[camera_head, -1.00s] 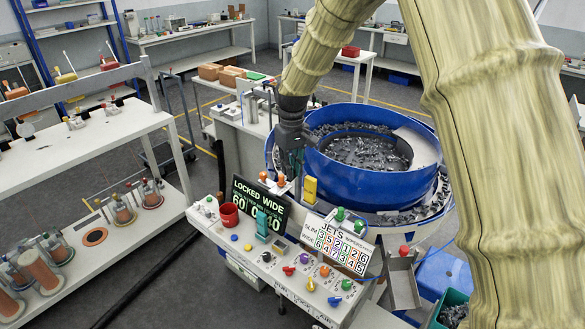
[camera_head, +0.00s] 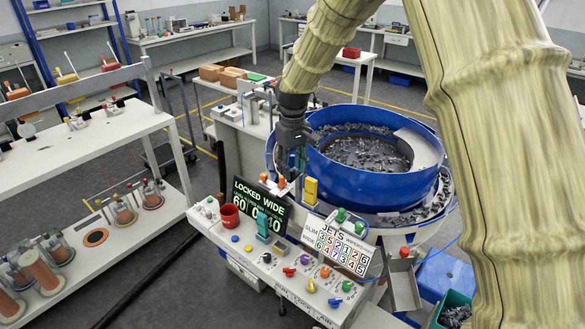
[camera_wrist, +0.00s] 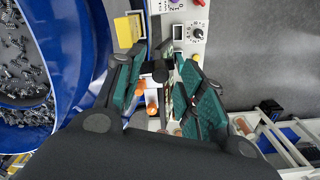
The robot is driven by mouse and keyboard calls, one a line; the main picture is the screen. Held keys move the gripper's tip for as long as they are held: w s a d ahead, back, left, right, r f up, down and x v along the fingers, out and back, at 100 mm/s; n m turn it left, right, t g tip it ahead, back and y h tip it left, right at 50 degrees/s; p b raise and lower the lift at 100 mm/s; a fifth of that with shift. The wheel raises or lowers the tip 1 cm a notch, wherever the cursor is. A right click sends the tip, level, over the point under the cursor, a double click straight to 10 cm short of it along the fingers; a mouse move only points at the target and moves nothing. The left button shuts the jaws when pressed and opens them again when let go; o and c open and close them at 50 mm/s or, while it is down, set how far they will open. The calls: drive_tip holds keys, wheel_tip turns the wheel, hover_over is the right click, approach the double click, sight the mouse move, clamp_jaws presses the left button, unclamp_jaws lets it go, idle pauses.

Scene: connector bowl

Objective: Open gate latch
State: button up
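My gripper (camera_head: 291,163) hangs over the back edge of the control panel (camera_head: 225,232), beside the blue bowl. In the wrist view its green-padded fingers (camera_wrist: 163,85) are apart. Two small orange-topped parts (camera_head: 281,182) stand just below the fingertips; they also show between the fingers in the wrist view (camera_wrist: 151,107). I cannot tell which part is the gate latch, nor whether the fingers touch anything. A dark display (camera_head: 262,208) reads "LOCKED WIDE" with numbers under it.
The blue bowl (camera_head: 328,182) full of dark connectors stands close behind. A yellow block (camera_head: 310,190), a red cup (camera_head: 229,215), a teal lever (camera_head: 262,228) and a number board (camera_head: 340,245) crowd the panel. A white shelf rack (camera_head: 75,140) stands at left.

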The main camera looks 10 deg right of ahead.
sight(293, 170)
wheel_tip(293, 170, up, 11)
idle(0.4)
